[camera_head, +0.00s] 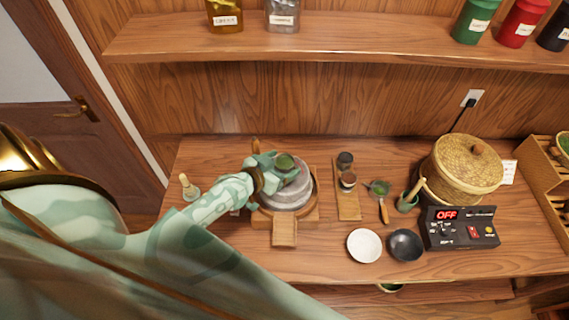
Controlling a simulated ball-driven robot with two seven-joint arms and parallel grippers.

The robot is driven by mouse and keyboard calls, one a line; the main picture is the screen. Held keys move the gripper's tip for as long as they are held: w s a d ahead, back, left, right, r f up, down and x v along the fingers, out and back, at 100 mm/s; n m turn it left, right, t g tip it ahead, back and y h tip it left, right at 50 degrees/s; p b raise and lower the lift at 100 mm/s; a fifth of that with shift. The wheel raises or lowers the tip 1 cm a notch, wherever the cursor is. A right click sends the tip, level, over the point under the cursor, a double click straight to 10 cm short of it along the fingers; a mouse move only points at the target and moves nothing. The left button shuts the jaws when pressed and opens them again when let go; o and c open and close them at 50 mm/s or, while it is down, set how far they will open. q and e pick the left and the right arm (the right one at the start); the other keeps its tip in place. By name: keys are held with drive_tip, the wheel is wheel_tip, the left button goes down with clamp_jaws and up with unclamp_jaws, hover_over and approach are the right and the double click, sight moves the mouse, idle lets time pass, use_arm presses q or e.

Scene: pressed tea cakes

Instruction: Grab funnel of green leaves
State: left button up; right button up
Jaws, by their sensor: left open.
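A small round funnel with green leaves (285,161) sits on top of the grey stone mill (287,194). My left gripper (275,168) is open right at the left side of the funnel, its fingers partly covering that side. From this angle I cannot tell whether the fingers touch it. The mill stands in a round wooden tray with a wooden spout (284,233) at the front. My right gripper is not in view.
Right of the mill are a wooden board (347,205) with small jars, a green-filled strainer (379,187), white bowl (364,245), black bowl (405,245), lidded basket (463,168) and control box (460,228) reading OFF. A whisk (189,187) stands left. The table's front left is clear.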

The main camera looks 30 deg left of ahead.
sight(288, 161)
use_arm(q)
drive_tip(key=x, duration=0.3)
drive_tip(key=shift+f, duration=0.1)
drive_tip(key=shift+s, duration=0.1)
drive_tip(key=c, duration=1.1)
